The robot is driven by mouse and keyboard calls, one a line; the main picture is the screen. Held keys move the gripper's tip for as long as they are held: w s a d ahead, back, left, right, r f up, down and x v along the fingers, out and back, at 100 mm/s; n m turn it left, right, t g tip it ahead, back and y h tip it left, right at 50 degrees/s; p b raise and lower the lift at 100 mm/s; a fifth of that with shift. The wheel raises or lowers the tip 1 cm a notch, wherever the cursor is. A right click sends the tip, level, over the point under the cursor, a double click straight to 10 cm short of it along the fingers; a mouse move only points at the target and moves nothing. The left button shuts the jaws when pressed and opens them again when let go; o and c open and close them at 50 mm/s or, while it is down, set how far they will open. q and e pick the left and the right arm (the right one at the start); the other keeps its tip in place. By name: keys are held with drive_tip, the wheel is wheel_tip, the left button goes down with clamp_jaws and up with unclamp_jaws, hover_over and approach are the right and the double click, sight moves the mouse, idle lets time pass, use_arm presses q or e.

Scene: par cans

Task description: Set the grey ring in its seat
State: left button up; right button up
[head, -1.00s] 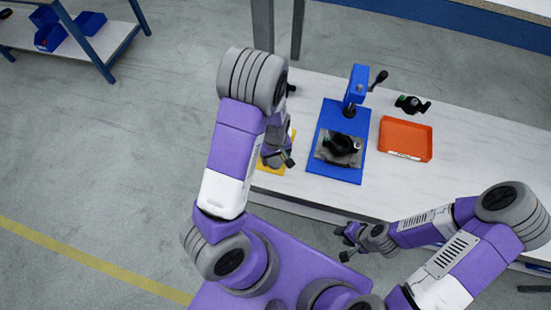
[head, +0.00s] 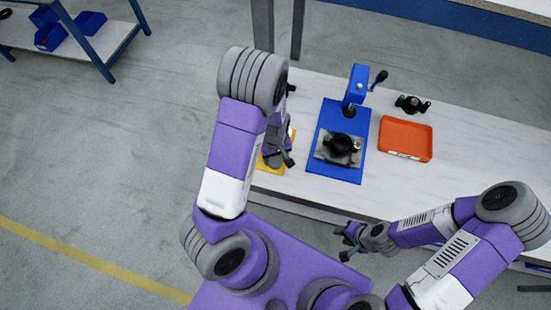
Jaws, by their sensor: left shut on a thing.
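My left gripper (head: 287,160) is low over the yellow tray (head: 268,164), left of the blue press. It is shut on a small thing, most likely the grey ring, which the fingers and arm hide. A black housing (head: 343,143) sits on a grey plate (head: 325,152) on the base of the blue press (head: 357,88). The seat for the ring is too small to make out. My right gripper (head: 343,241) is open and empty, in front of the table's near edge.
An orange tray (head: 405,138) lies right of the press. A black part with green ends (head: 411,104) stands behind it. The white table (head: 480,150) is clear to the right. The press has a dark lever (head: 379,78).

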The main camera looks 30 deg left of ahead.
use_arm(q)
drive_tip(key=shift+r+p, duration=2.85)
drive_tip(key=shift+r, duration=0.15)
